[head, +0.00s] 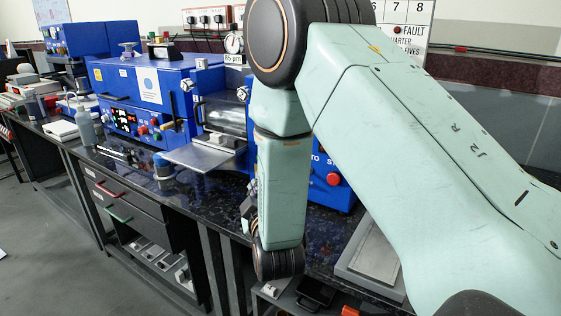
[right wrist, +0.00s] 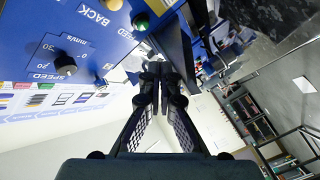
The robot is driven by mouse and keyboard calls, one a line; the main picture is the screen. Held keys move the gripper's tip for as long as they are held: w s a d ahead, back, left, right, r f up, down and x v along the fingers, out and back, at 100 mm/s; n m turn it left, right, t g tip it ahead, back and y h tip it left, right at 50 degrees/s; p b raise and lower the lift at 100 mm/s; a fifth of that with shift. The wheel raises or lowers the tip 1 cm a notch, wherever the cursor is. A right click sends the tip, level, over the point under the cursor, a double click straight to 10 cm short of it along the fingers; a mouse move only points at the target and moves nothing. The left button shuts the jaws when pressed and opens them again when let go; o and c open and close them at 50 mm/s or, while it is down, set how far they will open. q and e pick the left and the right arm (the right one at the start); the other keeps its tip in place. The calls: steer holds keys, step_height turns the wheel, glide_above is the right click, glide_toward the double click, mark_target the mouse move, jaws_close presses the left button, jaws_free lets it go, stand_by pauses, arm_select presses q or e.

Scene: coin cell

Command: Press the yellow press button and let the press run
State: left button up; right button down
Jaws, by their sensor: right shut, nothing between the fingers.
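The yellow button (right wrist: 141,22) is on a blue control panel (right wrist: 40,22) in the right wrist view, near the top and just left of centre. My right gripper (right wrist: 156,72) is shut and empty. Its fingertips are below and slightly right of the button in that view, and I see a gap between them in the picture; I cannot tell the depth. In the head view my right arm hides much of the blue press housing (head: 325,168), and I cannot make out the yellow button there. My left gripper is not in view.
A green button and black knobs (right wrist: 65,65) are near the yellow one. In the head view a red button (head: 334,179) is on the blue housing beside my arm. A metal plate (head: 205,157) juts from the machine to its left. A grey tray (head: 372,255) lies at the bench's right.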

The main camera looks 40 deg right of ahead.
arm_select(q)
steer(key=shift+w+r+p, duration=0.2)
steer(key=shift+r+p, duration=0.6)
steer(key=shift+p, duration=0.05)
arm_select(e)
steer(key=w+d, duration=0.3)
steer(key=d, duration=0.5)
steer(key=shift+w+d, duration=0.15)
steer(key=shift+w, duration=0.2)
stand_by(0.9)
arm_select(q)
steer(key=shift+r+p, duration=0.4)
arm_select(e)
steer(key=shift+w+d, duration=0.15)
steer(key=shift+d, duration=0.2)
